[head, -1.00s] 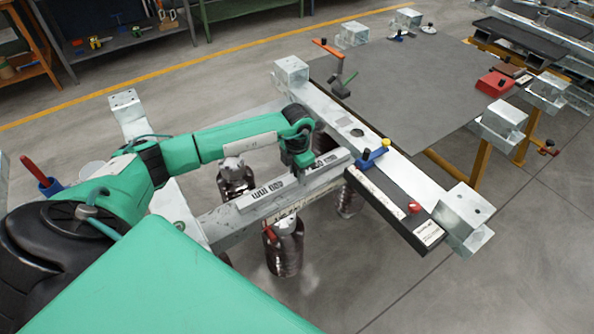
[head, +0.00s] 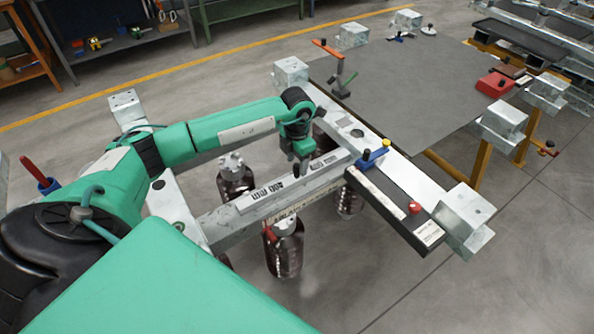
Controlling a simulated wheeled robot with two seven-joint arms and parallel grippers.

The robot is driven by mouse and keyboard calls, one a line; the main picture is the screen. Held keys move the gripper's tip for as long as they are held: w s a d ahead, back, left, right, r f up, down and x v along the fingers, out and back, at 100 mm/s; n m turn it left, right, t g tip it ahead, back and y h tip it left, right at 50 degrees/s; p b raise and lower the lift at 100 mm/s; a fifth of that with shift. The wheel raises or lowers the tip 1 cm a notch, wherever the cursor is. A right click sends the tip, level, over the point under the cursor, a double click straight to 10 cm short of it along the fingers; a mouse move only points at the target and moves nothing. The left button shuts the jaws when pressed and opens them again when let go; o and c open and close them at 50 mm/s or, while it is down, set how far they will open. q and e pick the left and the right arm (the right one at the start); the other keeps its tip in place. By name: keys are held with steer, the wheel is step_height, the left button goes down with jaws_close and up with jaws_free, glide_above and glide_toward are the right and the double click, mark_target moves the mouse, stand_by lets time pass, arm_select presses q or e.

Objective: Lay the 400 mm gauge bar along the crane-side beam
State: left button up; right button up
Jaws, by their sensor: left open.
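The 400 mm gauge bar (head: 252,199) is a pale grey bar with dark lettering. It lies lengthwise on top of a grey beam (head: 222,232) that runs from lower left to the long cross beam. Lettering on that beam's side is too small to read. My left gripper (head: 301,172) is open, fingers pointing down, just above the bar toward its far right end. The fingers look clear of the bar, though the exact gap is hard to judge. My left arm hides nothing of the bar's near end. My right gripper is not in view.
Dark cylinders (head: 284,252) stand around the beam. A grey plate (head: 400,85) lies beyond. Floor at lower right is clear.

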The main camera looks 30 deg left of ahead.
arm_select(q)
step_height(320, 180, up, 7)
steer(key=shift+f, duration=0.1)
steer(key=shift+r, duration=0.2)
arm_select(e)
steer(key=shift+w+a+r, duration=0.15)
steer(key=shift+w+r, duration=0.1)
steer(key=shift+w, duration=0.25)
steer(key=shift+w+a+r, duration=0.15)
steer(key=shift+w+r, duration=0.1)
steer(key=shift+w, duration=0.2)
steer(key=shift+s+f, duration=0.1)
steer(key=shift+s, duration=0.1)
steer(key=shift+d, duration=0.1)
